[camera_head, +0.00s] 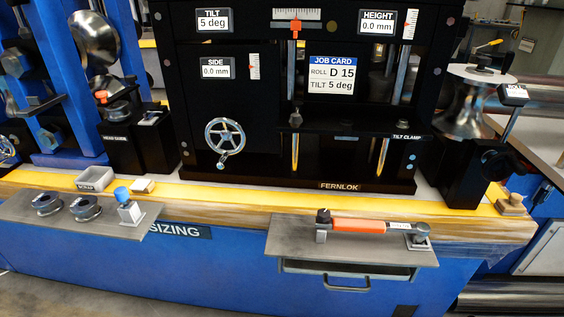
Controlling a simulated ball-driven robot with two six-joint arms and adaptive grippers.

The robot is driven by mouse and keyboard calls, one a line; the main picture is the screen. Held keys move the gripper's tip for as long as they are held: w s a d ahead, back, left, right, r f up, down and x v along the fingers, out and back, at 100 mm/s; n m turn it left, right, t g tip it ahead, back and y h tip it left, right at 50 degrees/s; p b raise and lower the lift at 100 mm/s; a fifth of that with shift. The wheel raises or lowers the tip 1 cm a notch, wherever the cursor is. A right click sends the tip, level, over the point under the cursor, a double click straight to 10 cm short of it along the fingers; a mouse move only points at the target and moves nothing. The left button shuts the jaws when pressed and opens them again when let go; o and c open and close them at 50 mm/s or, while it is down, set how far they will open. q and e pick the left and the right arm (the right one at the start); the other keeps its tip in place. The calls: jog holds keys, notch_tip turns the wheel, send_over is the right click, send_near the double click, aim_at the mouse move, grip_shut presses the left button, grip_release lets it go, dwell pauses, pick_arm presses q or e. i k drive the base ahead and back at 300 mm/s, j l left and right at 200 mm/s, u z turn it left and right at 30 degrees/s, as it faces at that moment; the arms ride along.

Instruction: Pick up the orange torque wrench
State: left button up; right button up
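The orange torque wrench (358,226) lies level on a grey shelf (350,249) at the front right of the machine. Neither of my grippers shows in the head view.
A drawer handle (346,284) sticks out below the shelf. A left shelf (85,214) holds two dark rollers and a blue-topped block. A yellow ledge (235,197) runs behind both shelves. The black FERNLOK machine (290,180) rises behind. Space above the wrench is clear.

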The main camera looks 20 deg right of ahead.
aim_at(419, 231)
jog(key=z, duration=1.5)
jog(key=k+l, duration=0.05)
